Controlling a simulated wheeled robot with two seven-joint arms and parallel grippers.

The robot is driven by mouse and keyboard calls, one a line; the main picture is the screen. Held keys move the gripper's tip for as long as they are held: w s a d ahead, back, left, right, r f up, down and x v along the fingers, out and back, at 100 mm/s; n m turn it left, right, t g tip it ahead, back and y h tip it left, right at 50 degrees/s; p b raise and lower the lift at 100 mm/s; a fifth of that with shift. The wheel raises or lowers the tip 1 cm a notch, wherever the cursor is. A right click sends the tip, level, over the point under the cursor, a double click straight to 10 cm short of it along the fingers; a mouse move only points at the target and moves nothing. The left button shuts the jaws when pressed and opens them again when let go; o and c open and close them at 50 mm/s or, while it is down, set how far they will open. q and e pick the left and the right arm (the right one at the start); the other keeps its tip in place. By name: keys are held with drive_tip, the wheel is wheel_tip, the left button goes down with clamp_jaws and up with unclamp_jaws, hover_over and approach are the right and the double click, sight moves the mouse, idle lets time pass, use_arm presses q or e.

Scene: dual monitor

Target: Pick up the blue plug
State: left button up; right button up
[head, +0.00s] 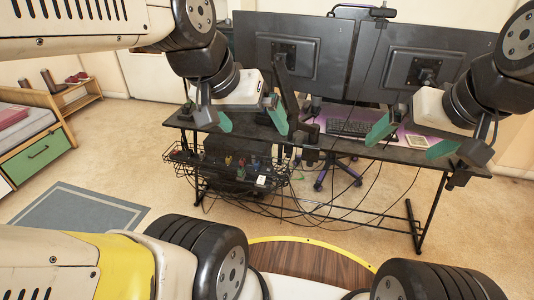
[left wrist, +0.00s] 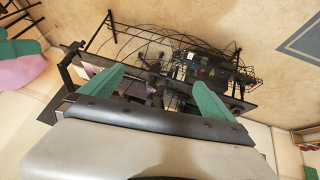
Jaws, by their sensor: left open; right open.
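Several small coloured plugs sit in the black wire basket (head: 180,157) under the back edge of the desk. A small bluish piece (head: 265,170) shows among them, too small for me to be sure that it is the blue plug. My left gripper (head: 250,119) is open and empty, above and in front of the desk edge, higher than the basket. In the left wrist view its green fingers (left wrist: 158,80) stand wide apart with the basket (left wrist: 232,70) beyond them. My right gripper (head: 411,138) is open and empty by the desk's right part.
The dark desk (head: 310,141) carries two monitors (head: 297,45) on an arm, a keyboard (head: 348,128) and a purple mat. Loose black cables (head: 330,210) hang below the desk and around the basket. The floor (head: 130,130) to the left is open, with a grey rug (head: 78,215).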

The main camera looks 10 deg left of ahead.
idle(0.4)
use_arm(q)
drive_tip(key=shift+w, duration=0.1)
drive_tip(key=c, duration=0.4)
drive_tip(key=w, duration=0.4)
drive_tip(key=w+a+r, duration=0.1)
drive_tip(key=w, duration=0.1)
drive_tip(key=shift+w, duration=0.4)
drive_tip(key=c, duration=0.7)
drive_tip(key=g+y, duration=0.2)
hover_over(257, 163)
drive_tip(key=s, duration=0.3)
wheel_tip(257, 163, down, 49)
drive_tip(key=shift+w+x, duration=0.15)
drive_tip(key=shift+x, duration=1.25)
drive_tip(key=shift+w+x, duration=0.15)
drive_tip(key=shift+x, duration=1.25)
